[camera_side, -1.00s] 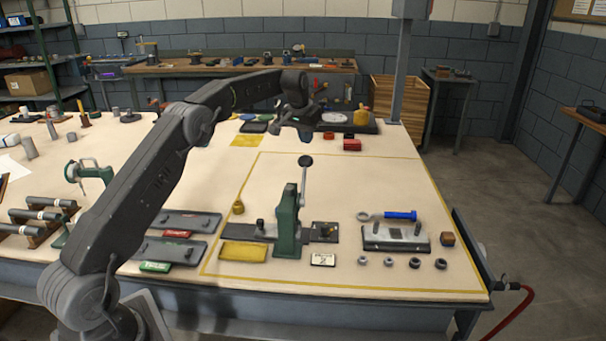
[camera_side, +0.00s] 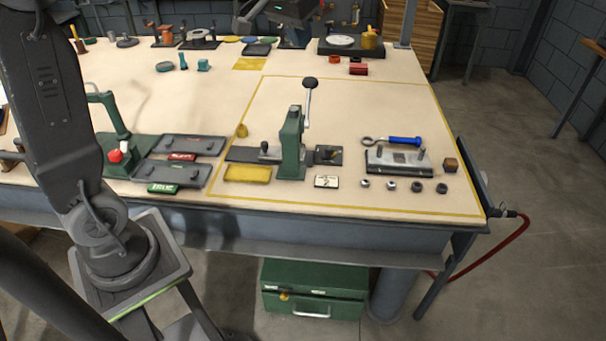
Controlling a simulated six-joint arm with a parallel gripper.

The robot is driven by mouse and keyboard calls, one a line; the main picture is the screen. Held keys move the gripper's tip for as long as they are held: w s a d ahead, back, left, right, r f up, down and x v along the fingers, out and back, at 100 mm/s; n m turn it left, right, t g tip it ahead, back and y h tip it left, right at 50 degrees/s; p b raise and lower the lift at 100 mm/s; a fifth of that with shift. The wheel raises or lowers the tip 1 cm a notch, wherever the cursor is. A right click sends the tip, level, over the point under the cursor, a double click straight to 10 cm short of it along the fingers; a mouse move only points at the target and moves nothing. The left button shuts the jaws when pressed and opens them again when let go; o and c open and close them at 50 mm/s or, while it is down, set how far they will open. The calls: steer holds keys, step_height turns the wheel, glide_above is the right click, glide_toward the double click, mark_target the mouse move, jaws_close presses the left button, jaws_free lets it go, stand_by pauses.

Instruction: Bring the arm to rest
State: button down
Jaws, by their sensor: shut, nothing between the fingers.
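My arm rises from its base at the left, and its upper part leaves the picture at the top left. A dark wrist hangs in at the top edge, with my gripper (camera_side: 293,38) below it, small and partly lost against the back of the bench. It looks shut and empty, above the far part of the table between a dark tray (camera_side: 258,49) and a black plate (camera_side: 340,48) with a white disc. It is well apart from the green press (camera_side: 292,145) and the metal casing block (camera_side: 398,161) at the front right.
The press lever with its black ball (camera_side: 310,83) stands tall mid-table. A blue-handled tool (camera_side: 403,141) lies behind the block, with several small nuts (camera_side: 391,186) in front. Two grey trays (camera_side: 186,145) lie left of the press. The table centre (camera_side: 215,95) is clear.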

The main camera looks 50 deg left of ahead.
steer(key=s+d+f, duration=0.2)
steer(key=s+d, duration=0.1)
steer(key=s, duration=0.5)
steer(key=s+d+f+m, duration=0.1)
steer(key=s+d+f, duration=0.1)
steer(key=s, duration=0.6)
steer(key=s+d+f+t, duration=0.1)
steer(key=s+d+f, duration=0.2)
steer(key=s, duration=0.5)
steer(key=shift+d+f+m+h, duration=0.3)
steer(key=shift+d+f+h, duration=0.05)
steer(key=shift+f+h, duration=0.1)
